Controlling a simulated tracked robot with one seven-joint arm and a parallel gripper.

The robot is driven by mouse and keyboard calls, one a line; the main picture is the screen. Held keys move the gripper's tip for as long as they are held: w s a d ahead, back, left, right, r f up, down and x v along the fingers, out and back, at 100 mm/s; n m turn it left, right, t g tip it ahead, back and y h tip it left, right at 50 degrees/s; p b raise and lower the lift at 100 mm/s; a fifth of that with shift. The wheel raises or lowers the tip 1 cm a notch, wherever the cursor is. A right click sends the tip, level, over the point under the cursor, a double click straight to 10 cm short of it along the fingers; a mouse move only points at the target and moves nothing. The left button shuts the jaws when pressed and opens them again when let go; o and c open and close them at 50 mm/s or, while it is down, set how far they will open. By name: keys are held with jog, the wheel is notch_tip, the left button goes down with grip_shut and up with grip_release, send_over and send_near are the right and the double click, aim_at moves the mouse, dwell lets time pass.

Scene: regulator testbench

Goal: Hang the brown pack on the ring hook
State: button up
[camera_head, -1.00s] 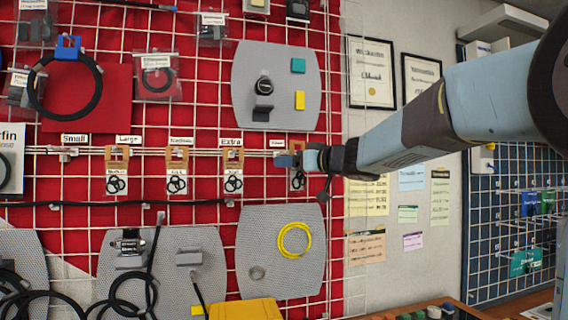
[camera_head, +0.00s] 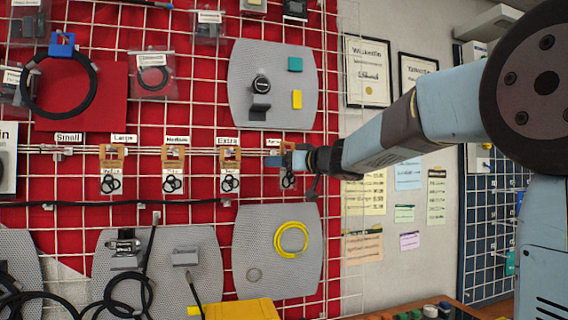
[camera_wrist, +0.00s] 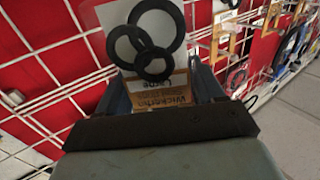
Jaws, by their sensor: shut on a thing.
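The brown pack (camera_head: 288,181) is a clear bag with black rings and a brown printed header. My gripper (camera_head: 287,160) is shut on it at the right end of the hook rail, under the rightmost label. In the wrist view the pack (camera_wrist: 146,42) shows its rings beyond the fingers, and its header sits between the fingers of my gripper (camera_wrist: 163,92). The hook under the "Small" label (camera_head: 58,153) is bare. Whether the pack touches a hook behind my gripper is hidden.
Similar packs hang under the labels Large (camera_head: 111,182), Medium (camera_head: 173,182) and Extra (camera_head: 230,182). Grey boards with a yellow ring (camera_head: 291,239) and small parts are above and below. A black cable (camera_head: 110,205) runs along the grid below the packs.

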jog(key=shift+w+a+f, duration=0.15)
jog(key=shift+w+a, duration=0.05)
jog(key=shift+w, duration=0.75)
jog(key=shift+w+a+f, duration=0.15)
jog(key=shift+w+f, duration=0.05)
jog(key=shift+w, duration=0.75)
jog(key=shift+w+a+f, duration=0.15)
jog(key=shift+w+a, duration=0.05)
jog(key=shift+w, duration=0.75)
jog(key=o, duration=1.1)
